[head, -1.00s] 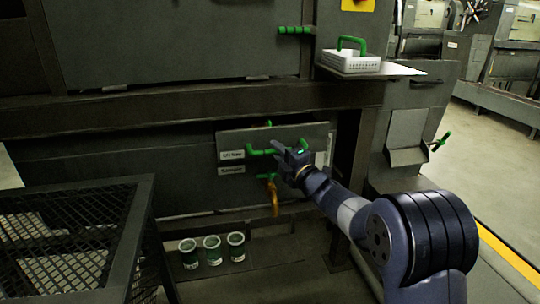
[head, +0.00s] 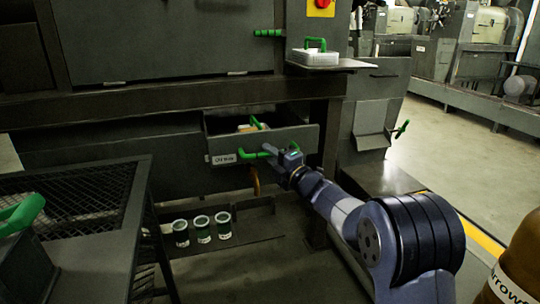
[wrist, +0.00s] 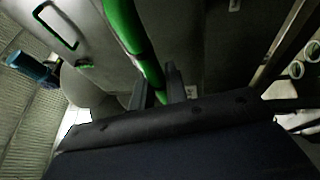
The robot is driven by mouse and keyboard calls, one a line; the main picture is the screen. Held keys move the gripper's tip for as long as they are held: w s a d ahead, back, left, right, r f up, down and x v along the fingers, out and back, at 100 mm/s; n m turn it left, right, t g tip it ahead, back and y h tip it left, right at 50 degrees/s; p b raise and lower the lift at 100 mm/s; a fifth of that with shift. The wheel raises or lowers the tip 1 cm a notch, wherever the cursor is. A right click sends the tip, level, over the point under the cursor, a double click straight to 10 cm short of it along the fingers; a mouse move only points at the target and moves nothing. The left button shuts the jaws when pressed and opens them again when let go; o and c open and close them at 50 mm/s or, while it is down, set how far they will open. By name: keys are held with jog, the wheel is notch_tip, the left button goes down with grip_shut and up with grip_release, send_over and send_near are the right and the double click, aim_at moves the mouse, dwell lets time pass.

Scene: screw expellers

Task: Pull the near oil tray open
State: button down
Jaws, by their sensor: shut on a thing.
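The near oil tray (head: 300,138) is a dark grey drawer low in the machine. It stands pulled out, with its inside showing from above and a pale thing with a green handle (head: 252,124) in it. A white label is on the left of its front. My gripper (head: 273,150) is shut on the green bar handle (head: 247,154) at the tray's front. In the wrist view my gripper (wrist: 157,85) has its two dark fingers on either side of the green handle (wrist: 124,24). The handle's right end is partly hidden by my gripper.
Three green-and-white cups (head: 202,229) stand on a low plate below the tray. A mesh-topped table (head: 75,205) is at the left. A white basket (head: 314,57) sits on a shelf above right. A brown cylinder (head: 523,262) is at the lower right. Open floor lies at right.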

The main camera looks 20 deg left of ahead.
jog(key=c, duration=1.4)
grip_release()
jog(key=p+v, duration=0.1)
jog(key=v, duration=0.9)
jog(key=shift+s+d+p, duration=0.2)
jog(key=shift+d+p, duration=0.1)
jog(key=b+x, duration=0.1)
jog(key=x, duration=0.9)
jog(key=shift+w+a+b, duration=0.25)
jog(key=shift+a+b, duration=0.05)
jog(key=shift+a, duration=0.05)
jog(key=shift+f, duration=0.1)
